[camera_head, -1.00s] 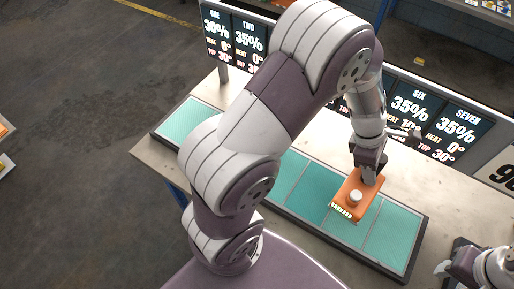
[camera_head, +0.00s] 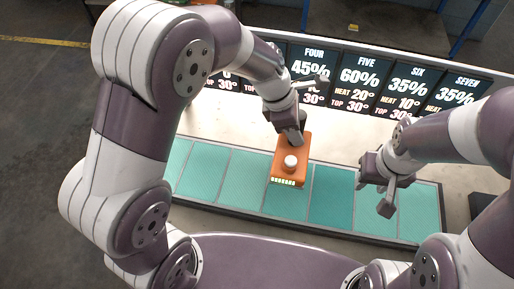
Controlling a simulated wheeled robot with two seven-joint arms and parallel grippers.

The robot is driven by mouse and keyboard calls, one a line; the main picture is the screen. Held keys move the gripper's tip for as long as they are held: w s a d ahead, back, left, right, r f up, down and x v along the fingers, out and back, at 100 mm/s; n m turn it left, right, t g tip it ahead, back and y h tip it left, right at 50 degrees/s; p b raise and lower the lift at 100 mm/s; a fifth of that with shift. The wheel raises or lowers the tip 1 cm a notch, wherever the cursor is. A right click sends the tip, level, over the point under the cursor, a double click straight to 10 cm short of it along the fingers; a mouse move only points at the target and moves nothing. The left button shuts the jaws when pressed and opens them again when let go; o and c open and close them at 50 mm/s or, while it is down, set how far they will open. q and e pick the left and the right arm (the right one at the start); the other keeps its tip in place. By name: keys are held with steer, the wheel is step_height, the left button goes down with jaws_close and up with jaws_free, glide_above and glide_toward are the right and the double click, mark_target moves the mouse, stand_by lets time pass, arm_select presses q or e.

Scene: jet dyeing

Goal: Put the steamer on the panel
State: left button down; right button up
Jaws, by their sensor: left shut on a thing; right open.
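The steamer is an orange box (camera_head: 289,172) with a white round knob on top and a row of small lights along its front edge. My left gripper (camera_head: 292,138) is shut on its far end. The steamer is over the middle of the teal panel row (camera_head: 335,192); I cannot tell whether it touches the surface. My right gripper (camera_head: 383,190) is open and empty, above the right part of the panels. The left arm hides the left end of the row.
Behind the panels a display board (camera_head: 363,80) shows percentages and temperatures under names such as FOUR, FIVE, SIX and SEVEN. A pale strip of table (camera_head: 335,138) lies between board and panels. A dark block (camera_head: 487,207) sits at the right.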

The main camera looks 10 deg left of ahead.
arm_select(q)
steer(key=shift+s+a+f+b, duration=0.15)
steer(key=shift+s+a+f, duration=0.1)
steer(key=shift+a+f, duration=1.65)
steer(key=shift+s+a+f+b, duration=0.15)
steer(key=shift+s+a+f, duration=0.15)
steer(key=shift+a+f, duration=1.55)
steer(key=shift+s+a+f+b, duration=0.15)
steer(key=shift+s+a+f, duration=0.1)
steer(key=shift+a+f, duration=1.65)
steer(key=shift+a+r, duration=0.1)
steer(key=shift+a, duration=0.05)
steer(key=c, duration=0.7)
jaws_free()
steer(key=shift+s, duration=0.1)
steer(key=shift+o, duration=0.2)
steer(key=w+v, duration=0.1)
steer(key=v, duration=1.1)
steer(key=s+a+m+y, duration=0.1)
steer(key=s+m, duration=0.3)
steer(key=m, duration=0.6)
steer(key=s+a+m+y, duration=0.1)
steer(key=s+m+y, duration=0.2)
steer(key=m, duration=0.6)
steer(key=shift+s+a+f+m+t+y+p, duration=0.3)
steer(key=shift+s+f+m+t+p, duration=0.1)
steer(key=shift+s, duration=0.6)
